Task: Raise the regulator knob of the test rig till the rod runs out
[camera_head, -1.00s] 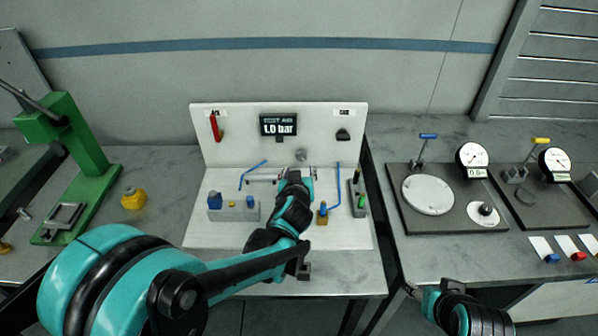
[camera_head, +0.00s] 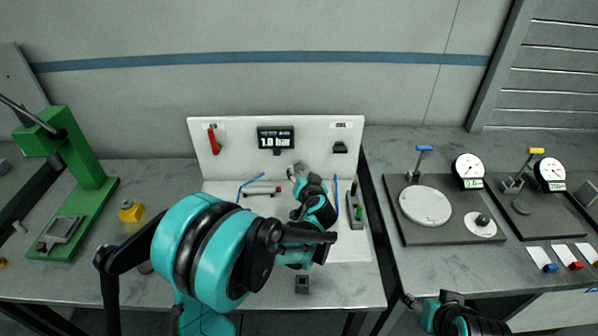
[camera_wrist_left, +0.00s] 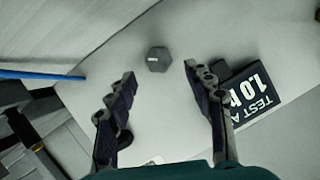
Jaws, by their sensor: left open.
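The regulator knob (camera_wrist_left: 158,59) is a small grey faceted knob with a white mark, on the white upright panel of the test rig (camera_head: 232,165). My left gripper (camera_wrist_left: 158,72) is open, its two fingers pointing at the panel with the knob between and just beyond their tips. They appear not to touch it. In the head view the left gripper (camera_head: 298,174) is in front of the panel and largely covers the knob. The display (camera_head: 276,138) reads 1.0 bar. A horizontal cylinder with a red end (camera_head: 264,190) lies on the rig's base. My right gripper (camera_head: 410,300) is low at the right, small and unclear.
A red handle (camera_head: 213,141) and a black knob (camera_head: 340,147) are on the panel. Blue tubes (camera_head: 251,184) rise near the gripper. Dial gauges (camera_head: 468,166) stand on the right table.

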